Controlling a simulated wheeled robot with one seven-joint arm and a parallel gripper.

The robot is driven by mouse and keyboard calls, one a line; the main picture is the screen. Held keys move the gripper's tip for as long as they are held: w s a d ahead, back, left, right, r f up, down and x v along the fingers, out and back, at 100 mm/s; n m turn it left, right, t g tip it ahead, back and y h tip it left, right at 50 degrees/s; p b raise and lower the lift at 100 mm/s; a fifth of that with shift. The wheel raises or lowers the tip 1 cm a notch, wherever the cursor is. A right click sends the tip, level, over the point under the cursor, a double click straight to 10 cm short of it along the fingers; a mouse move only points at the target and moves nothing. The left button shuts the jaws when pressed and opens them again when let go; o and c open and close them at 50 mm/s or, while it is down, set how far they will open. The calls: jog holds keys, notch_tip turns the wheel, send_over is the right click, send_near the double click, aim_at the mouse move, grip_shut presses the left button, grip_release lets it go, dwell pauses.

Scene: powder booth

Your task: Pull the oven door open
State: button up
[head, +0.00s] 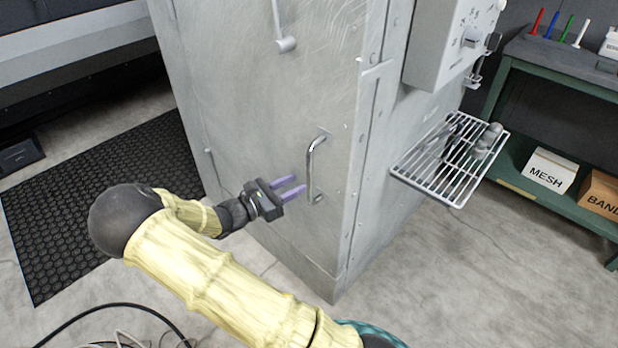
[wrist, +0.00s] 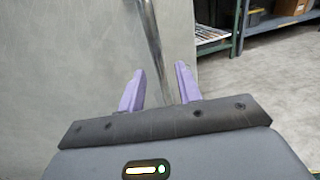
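The grey metal oven door (head: 235,115) fills the front of the tall cabinet and looks shut, flush with its frame. A bent metal bar handle (head: 311,160) stands upright near the door's right edge. My gripper (head: 299,183) is open with two purple fingers, pointing at the handle from the left. Its fingertips are very close to the handle. In the wrist view the handle bar (wrist: 149,30) runs down, slightly tilted, in line with the gap between the fingers of my gripper (wrist: 159,70). I cannot tell whether either finger touches it.
A second handle (head: 284,40) sits higher on the cabinet. A wire rack (head: 452,165) juts out from its right side, below a control box (head: 450,40). A green shelf (head: 560,215) with boxes stands right. A black mat (head: 100,190) and bare floor lie left.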

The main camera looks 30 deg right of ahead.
jog(key=d, duration=0.4)
jog(key=w+d, duration=0.1)
jog(key=d, duration=0.1)
grip_shut()
